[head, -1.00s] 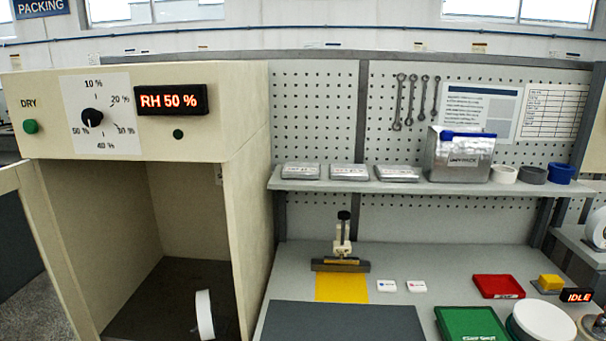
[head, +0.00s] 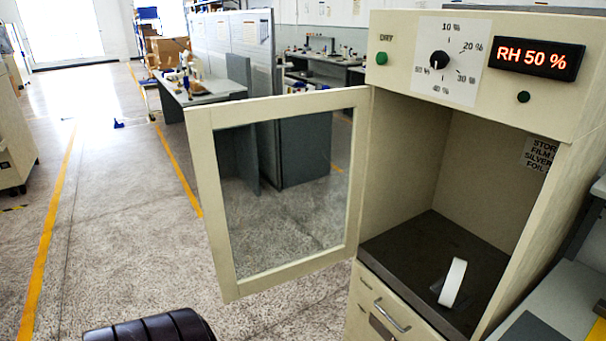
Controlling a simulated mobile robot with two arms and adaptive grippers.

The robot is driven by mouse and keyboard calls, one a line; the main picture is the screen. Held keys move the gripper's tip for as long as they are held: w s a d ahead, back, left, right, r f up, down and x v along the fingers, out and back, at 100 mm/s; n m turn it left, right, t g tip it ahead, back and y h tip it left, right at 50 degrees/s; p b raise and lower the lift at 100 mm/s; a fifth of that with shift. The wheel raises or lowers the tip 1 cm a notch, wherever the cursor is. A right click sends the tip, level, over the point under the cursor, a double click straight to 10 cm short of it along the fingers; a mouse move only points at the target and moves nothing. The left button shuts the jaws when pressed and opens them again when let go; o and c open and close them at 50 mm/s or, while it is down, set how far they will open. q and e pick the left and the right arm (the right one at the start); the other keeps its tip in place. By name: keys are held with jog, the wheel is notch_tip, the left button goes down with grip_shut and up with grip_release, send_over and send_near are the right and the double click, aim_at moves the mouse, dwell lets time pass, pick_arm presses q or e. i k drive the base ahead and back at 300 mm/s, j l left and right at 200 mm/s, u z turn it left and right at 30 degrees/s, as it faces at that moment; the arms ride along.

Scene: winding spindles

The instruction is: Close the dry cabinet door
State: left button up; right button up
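The dry cabinet (head: 398,62) stands at the right in the head view, cream-coloured, with a dial and a red display reading RH 50 %. Its door (head: 202,175), a cream frame around a clear pane, is hinged on the cabinet's left side and stands wide open, swung out to the left. A white roll (head: 453,282) stands on edge on the dark cabinet floor (head: 412,246). Neither gripper shows. A dark ribbed rounded shape at the bottom edge, left of the cabinet, may be part of my arm; I cannot tell.
Drawers with a metal handle (head: 392,316) sit below the cabinet opening. The grey speckled floor (head: 110,240) left of the door is open, with yellow lines. A workbench (head: 205,92) and grey partitions stand farther back. A bench edge (head: 560,300) shows at the lower right.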

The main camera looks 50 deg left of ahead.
aim_at(201, 120)
jog(key=k+j+z, duration=0.1)
jog(key=j, duration=0.5)
jog(key=k+j, duration=0.15)
jog(key=j, duration=0.4)
jog(key=k+j+z, duration=0.15)
jog(key=j, duration=0.4)
jog(key=k+j, duration=0.15)
jog(key=j, duration=0.45)
jog(key=k+j+z, duration=0.15)
jog(key=j, duration=0.4)
jog(key=k+j, duration=0.2)
jog(key=j, duration=0.35)
jog(key=k+j+z, duration=0.15)
jog(key=j, duration=0.35)
jog(key=k+j, duration=0.25)
jog(key=j, duration=0.3)
jog(key=i+j+z, duration=0.3)
jog(key=i, duration=0.35)
jog(key=i+j+z, duration=0.3)
jog(key=i+j, duration=0.3)
